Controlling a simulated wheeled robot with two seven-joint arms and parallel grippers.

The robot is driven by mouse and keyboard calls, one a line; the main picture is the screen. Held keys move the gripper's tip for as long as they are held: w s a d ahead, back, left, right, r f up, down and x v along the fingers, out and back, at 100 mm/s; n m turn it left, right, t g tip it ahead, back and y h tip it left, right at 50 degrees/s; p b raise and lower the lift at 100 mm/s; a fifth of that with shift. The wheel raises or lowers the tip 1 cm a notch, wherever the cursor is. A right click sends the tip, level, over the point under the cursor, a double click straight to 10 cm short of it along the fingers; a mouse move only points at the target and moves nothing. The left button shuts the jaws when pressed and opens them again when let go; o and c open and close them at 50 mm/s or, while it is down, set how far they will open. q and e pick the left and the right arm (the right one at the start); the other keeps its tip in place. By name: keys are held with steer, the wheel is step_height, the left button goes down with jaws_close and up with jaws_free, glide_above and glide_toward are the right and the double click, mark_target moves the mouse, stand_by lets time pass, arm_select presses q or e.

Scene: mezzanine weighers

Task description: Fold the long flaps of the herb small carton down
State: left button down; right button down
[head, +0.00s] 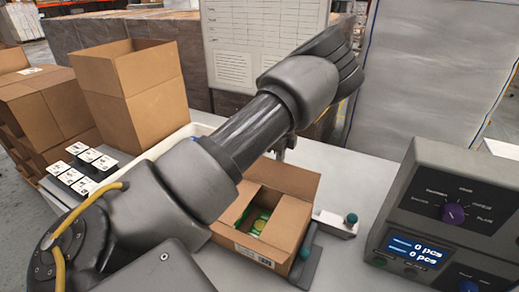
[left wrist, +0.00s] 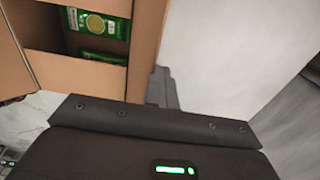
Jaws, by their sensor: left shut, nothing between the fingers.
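The herb small carton (head: 292,232) is a brown open box on the grey worktop, with green packets (head: 259,222) inside. One flap (head: 287,178) stands raised at its far side; my arm hides part of the left side, so I cannot tell how every flap lies. The left wrist view shows the carton's brown cardboard (left wrist: 68,72) at upper left, with green lime-printed packets (left wrist: 103,27) in it. My left gripper (head: 284,149) is largely hidden behind my arm, above the carton's far side. Its dark fingers (left wrist: 161,88) are shut and empty beside the cardboard. My right gripper does not show.
A counting scale (head: 440,215) with a lit display stands at the right. A small white block with a green knob (head: 350,219) sits right of the carton. A larger open carton (head: 135,95), a white bin (head: 150,152) and labelled packs (head: 82,165) are at the left.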

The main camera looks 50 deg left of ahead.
mark_target(274, 167)
arm_select(q)
steer(key=shift+s+d, duration=0.4)
steer(key=shift+s, duration=0.4)
steer(key=shift+s+d+r, duration=0.1)
steer(key=shift+s+d, duration=0.2)
steer(key=shift+s, duration=0.55)
steer(key=shift+s+d+r, duration=0.1)
steer(key=shift+s+d, duration=0.2)
steer(key=shift+s, duration=0.5)
steer(key=shift+s+r, duration=0.1)
steer(key=shift+s, duration=0.05)
steer(key=shift+s, duration=0.1)
